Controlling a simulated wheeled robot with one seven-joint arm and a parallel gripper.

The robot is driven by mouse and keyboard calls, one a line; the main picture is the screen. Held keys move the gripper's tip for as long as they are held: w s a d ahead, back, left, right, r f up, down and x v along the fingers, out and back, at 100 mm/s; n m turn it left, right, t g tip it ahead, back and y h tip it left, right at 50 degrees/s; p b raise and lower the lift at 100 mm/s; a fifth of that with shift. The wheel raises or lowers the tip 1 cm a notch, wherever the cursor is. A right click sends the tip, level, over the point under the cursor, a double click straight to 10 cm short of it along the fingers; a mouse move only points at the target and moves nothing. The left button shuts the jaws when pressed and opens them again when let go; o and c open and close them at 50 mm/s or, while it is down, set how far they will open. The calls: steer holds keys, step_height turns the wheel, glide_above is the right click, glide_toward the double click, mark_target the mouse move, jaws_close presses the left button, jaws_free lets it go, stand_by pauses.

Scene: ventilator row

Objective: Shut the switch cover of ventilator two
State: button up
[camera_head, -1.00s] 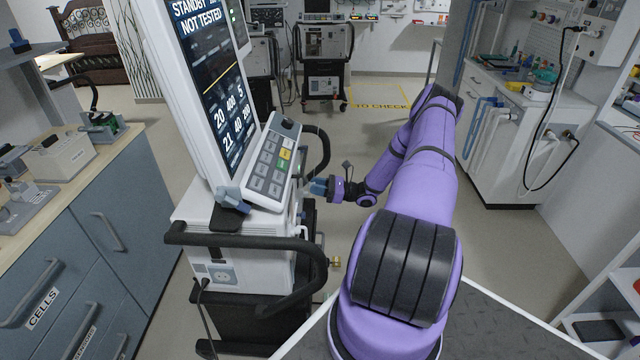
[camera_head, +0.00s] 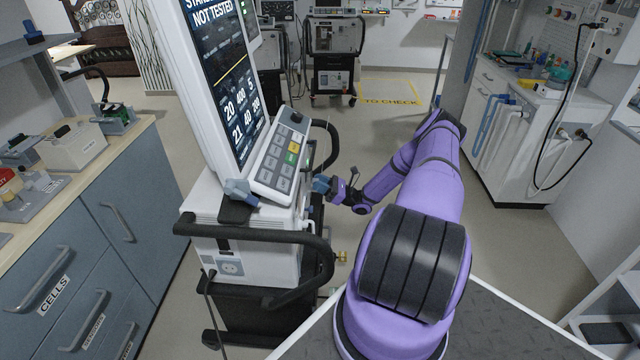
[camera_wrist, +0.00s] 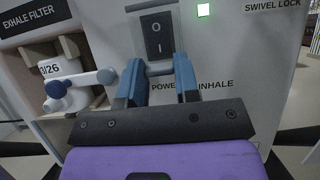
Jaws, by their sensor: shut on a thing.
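The near ventilator (camera_head: 275,264) stands left of my arm in the head view, its screen reading "NOT TESTED". My gripper (camera_head: 322,185) is at its right side, beyond the keypad. In the wrist view, a black rocker switch (camera_wrist: 157,36) marked O and I sits on the pale panel above "POWER". My gripper's blue fingers (camera_wrist: 158,72) stand at either side of the switch's lower end, close to the panel. They are shut on what seems to be the switch cover; its outline is hard to make out, so I cannot tell its angle.
An exhale filter (camera_wrist: 72,90) with a blue knob sits in a recess left of the switch. A green light (camera_wrist: 203,10) glows at upper right. A black handle bar (camera_head: 265,236) wraps the ventilator's front. Open floor lies beyond my arm, near the yellow marking (camera_head: 390,93).

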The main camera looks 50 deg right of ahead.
steer(key=o, duration=0.9)
steer(key=v, duration=1)
steer(key=shift+s+d+f, duration=0.15)
steer(key=shift+s+f, duration=0.1)
